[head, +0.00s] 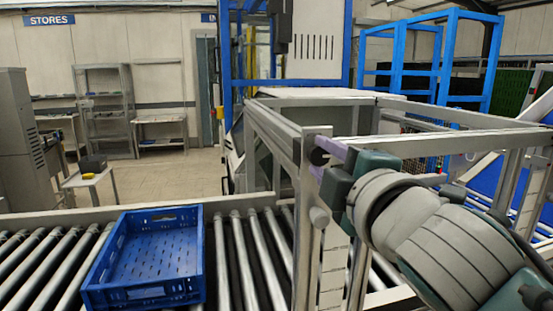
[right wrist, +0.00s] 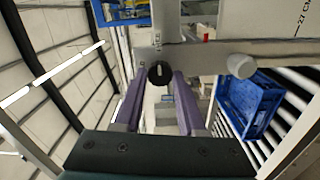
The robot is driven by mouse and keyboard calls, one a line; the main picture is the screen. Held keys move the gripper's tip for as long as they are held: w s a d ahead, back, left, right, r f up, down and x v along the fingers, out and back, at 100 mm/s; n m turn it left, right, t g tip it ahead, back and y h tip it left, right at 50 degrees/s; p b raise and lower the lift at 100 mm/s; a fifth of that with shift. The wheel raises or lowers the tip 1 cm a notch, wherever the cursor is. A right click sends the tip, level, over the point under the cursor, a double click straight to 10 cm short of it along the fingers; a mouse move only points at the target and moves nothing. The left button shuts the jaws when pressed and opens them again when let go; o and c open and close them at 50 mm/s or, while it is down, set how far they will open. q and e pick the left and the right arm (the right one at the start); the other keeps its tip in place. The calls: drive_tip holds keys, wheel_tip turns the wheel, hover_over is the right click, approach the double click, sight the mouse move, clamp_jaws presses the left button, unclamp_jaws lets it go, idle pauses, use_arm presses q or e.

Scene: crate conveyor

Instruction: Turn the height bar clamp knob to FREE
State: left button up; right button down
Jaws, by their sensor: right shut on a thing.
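The height bar clamp knob (right wrist: 159,74) is a small round black knob with a pale mark, on a grey metal plate. In the head view the dark knob (head: 319,157) shows partly behind my fingers at the near post of the frame. My right gripper (right wrist: 160,78) has its two purple fingers either side of the knob and is shut on it. In the head view my right gripper (head: 322,160) reaches in from the right. I cannot read any FREE marking. My left gripper is not in view.
A grey cylinder end (head: 319,216) sticks out below the knob and also shows in the right wrist view (right wrist: 240,66). A blue crate (head: 190,290) sits on the roller conveyor (head: 237,260) at left. A scale reading 27 CM (right wrist: 300,22) is beside the plate.

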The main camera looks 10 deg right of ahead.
idle(0.4)
drive_tip(key=c, duration=0.5)
unclamp_jaws()
drive_tip(key=shift+s, duration=0.1)
drive_tip(key=s+b, duration=0.2)
drive_tip(key=s, duration=0.7)
drive_tip(key=shift+s+d, duration=0.2)
drive_tip(key=shift+s, duration=0.2)
